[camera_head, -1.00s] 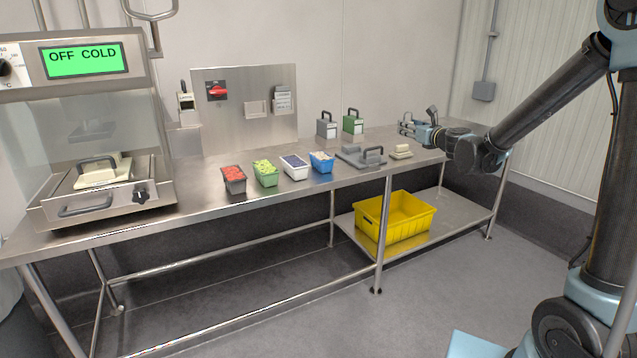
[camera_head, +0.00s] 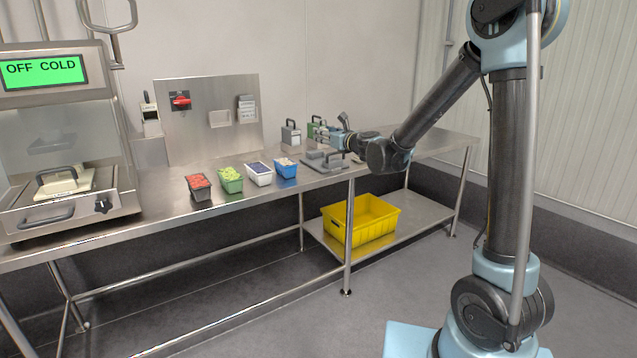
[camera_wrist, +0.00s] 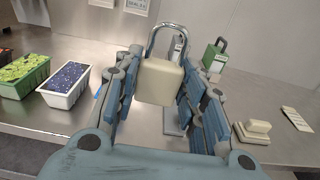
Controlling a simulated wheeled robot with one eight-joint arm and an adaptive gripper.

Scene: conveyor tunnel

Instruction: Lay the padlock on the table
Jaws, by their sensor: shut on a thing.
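The padlock (camera_wrist: 159,82), a cream block with a shiny metal shackle, is held between the fingers of my gripper (camera_wrist: 166,84) in the wrist view. The shackle points up and the padlock looks roughly upright. My gripper (camera_head: 324,138) is shut on it above the steel table (camera_head: 225,208), near the back of the right part. In the head view I cannot make out the padlock at the fingers. Table surface (camera_wrist: 90,118) shows around and beneath the gripper in the wrist view.
Tubs of red, green (camera_head: 230,186), purple and blue-white contents stand left. A grey handled plate (camera_head: 320,164), grey block (camera_head: 291,138) and green block (camera_wrist: 214,57) are near the gripper. A cream stepped block (camera_wrist: 252,132) lies right. A yellow crate (camera_head: 347,240) is on the lower shelf.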

